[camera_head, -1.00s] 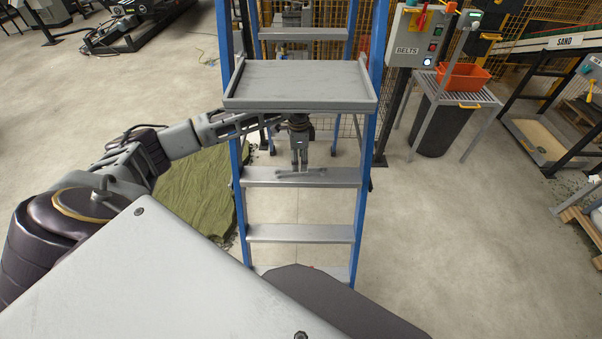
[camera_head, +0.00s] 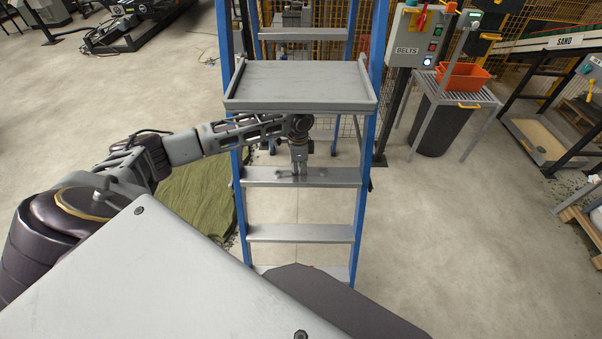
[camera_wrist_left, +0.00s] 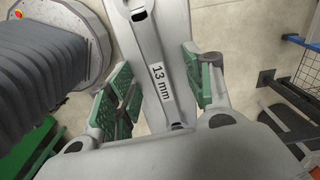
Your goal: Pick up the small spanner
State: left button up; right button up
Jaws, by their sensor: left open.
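The small spanner (camera_head: 319,172) lies flat on a grey step of the blue ladder, below the top platform. My left gripper (camera_head: 299,172) points down at it from above and hides its middle. In the left wrist view the spanner (camera_wrist_left: 152,45) shows as a grey bar with a "13 mm" label, running between the green finger pads of my left gripper (camera_wrist_left: 164,92). The fingers are open on either side of it, with a gap visible on the right. My right gripper is not in view.
The ladder's top platform (camera_head: 300,82) with a raised rim sits just above my left forearm. Blue ladder rails (camera_head: 369,150) stand on both sides of the step. A green cloth (camera_head: 197,195) lies on the floor at left. An orange bin (camera_head: 463,77) stands at right.

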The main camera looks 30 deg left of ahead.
aim_at(299, 171)
pick_arm(q)
jog(key=shift+c, duration=1.3)
grip_shut()
jog(key=shift+r, duration=1.85)
jog(key=s+d+b, duration=0.1)
jog(key=s+d, duration=0.1)
jog(key=d, duration=1.5)
jog(key=shift+s+d, duration=0.3)
jog(key=shift+d, duration=0.1)
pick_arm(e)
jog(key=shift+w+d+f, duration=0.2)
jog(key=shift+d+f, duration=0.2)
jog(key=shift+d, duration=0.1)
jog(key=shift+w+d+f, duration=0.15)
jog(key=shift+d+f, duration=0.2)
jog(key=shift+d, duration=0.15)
